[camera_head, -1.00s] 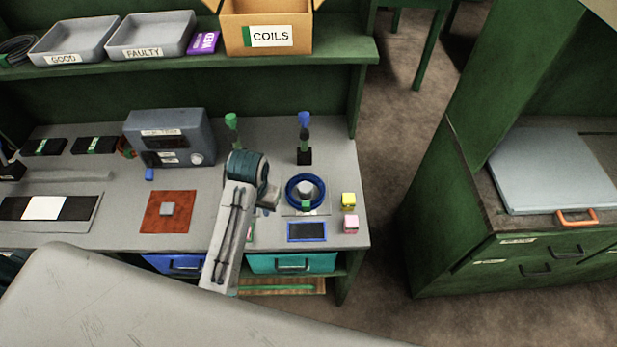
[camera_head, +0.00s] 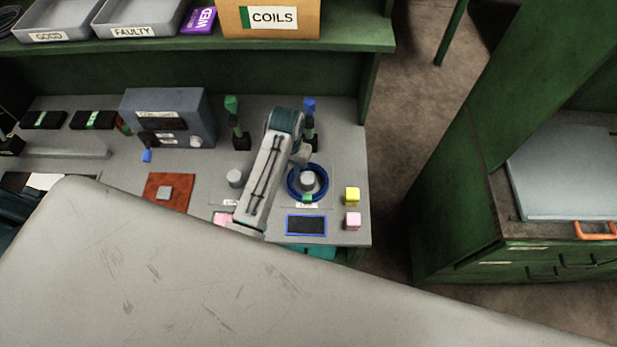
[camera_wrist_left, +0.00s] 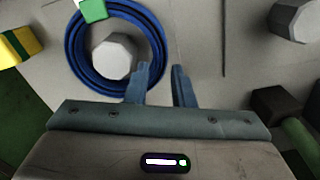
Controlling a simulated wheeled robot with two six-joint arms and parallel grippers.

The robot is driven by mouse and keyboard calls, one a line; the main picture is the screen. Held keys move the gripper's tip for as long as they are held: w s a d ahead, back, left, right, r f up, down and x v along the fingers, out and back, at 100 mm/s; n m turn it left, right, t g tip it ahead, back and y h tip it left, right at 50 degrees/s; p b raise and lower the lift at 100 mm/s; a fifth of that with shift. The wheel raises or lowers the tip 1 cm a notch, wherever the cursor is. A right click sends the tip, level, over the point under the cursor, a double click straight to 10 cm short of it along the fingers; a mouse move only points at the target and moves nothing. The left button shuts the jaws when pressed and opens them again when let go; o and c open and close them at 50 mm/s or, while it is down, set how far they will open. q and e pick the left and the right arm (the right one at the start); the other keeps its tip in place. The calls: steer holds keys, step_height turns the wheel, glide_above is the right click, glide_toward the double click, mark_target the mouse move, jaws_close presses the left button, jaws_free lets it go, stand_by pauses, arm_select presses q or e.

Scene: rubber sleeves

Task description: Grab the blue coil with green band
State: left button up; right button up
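The blue coil (camera_head: 292,188) with a green band (camera_head: 306,198) lies around a short grey post (camera_head: 308,180) on the bench. In the left wrist view the coil (camera_wrist_left: 76,62) is at the upper left, its green band (camera_wrist_left: 93,10) at the top edge. My left gripper (camera_head: 301,155) is just behind the coil in the head view. My right gripper is not in view.
A yellow block (camera_head: 352,195) and a pink block (camera_head: 353,220) stand right of the coil. A blue-framed black panel (camera_head: 306,224) lies in front. Another grey post (camera_head: 236,178) stands left. Blue-topped (camera_head: 309,106) and green-topped (camera_head: 232,104) upright tools stand behind.

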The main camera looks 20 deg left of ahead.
arm_select(q)
steer(key=shift+s+f+p, duration=0.15)
steer(key=shift+s+f, duration=0.1)
steer(key=shift+f, duration=0.4)
steer(key=shift+s+f+p, duration=0.15)
steer(key=shift+s+f, duration=0.05)
steer(key=shift+f, duration=0.45)
steer(key=shift+w+f, duration=0.15)
steer(key=shift+c, duration=0.2)
jaws_close()
steer(key=shift+r, duration=0.2)
